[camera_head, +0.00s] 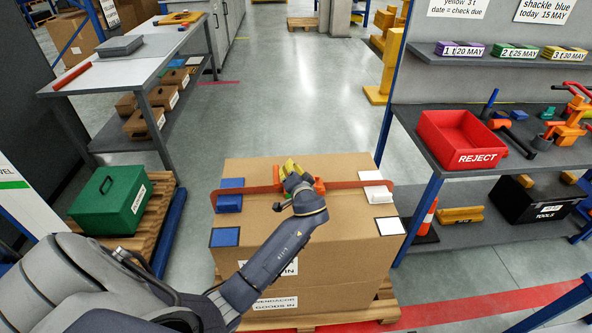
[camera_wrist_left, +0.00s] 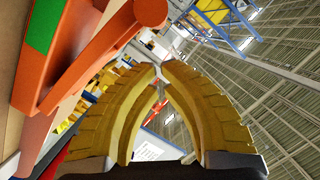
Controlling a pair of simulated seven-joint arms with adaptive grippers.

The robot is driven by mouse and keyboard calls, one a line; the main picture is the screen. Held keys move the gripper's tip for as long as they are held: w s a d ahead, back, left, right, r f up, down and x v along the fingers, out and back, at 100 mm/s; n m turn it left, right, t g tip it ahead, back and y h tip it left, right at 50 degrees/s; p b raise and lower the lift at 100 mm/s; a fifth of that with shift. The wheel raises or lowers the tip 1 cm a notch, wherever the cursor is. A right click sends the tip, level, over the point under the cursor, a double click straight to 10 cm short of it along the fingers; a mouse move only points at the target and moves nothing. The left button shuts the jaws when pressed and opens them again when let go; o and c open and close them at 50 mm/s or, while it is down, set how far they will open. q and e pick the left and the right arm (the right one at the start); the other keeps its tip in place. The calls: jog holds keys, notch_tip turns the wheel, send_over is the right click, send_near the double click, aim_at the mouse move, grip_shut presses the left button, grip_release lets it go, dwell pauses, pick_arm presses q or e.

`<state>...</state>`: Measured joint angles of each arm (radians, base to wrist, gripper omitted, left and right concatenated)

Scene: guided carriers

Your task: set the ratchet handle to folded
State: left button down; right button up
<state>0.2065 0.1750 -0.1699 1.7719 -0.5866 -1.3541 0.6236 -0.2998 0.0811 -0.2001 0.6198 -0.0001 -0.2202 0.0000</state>
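The orange ratchet (camera_head: 319,186) sits on an orange strap (camera_head: 345,184) across the top of a large cardboard box (camera_head: 345,222). My left gripper (camera_head: 290,167), with yellow fingers, is over the ratchet and hides much of it. In the left wrist view an orange ratchet part (camera_wrist_left: 85,62) with a green patch lies left of the fingers, and its bar ends in a round knob at the top. The left gripper's tips (camera_wrist_left: 160,68) nearly meet, with nothing seen between them. The handle's exact angle is hard to tell. My right gripper is out of view.
Blue pads (camera_head: 225,237) and white pads (camera_head: 389,226) lie on the box's left and right sides. The box stands on a pallet (camera_head: 375,308). A shelf with a red reject bin (camera_head: 462,135) is at right; a green case (camera_head: 108,198) is at left. Open floor lies behind the box.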

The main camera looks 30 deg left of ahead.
pick_arm(q)
jog(key=shift+s+a+f, duration=0.55)
jog(key=shift+a+f, duration=0.2)
jog(key=shift+f, duration=0.05)
jog(key=shift+s+a+f+n+h, duration=0.2)
jog(key=shift+f+n, duration=0.2)
jog(key=shift+f, duration=0.15)
jog(key=shift+s+a+f+n+h, duration=0.1)
jog(key=shift+a+f+n+h, duration=0.05)
jog(key=shift+f+n, duration=0.3)
jog(key=shift+s+a+f+n+h, duration=0.2)
jog(key=shift+f+n, duration=0.15)
jog(key=shift+f, duration=0.25)
jog(key=shift+w, duration=0.1)
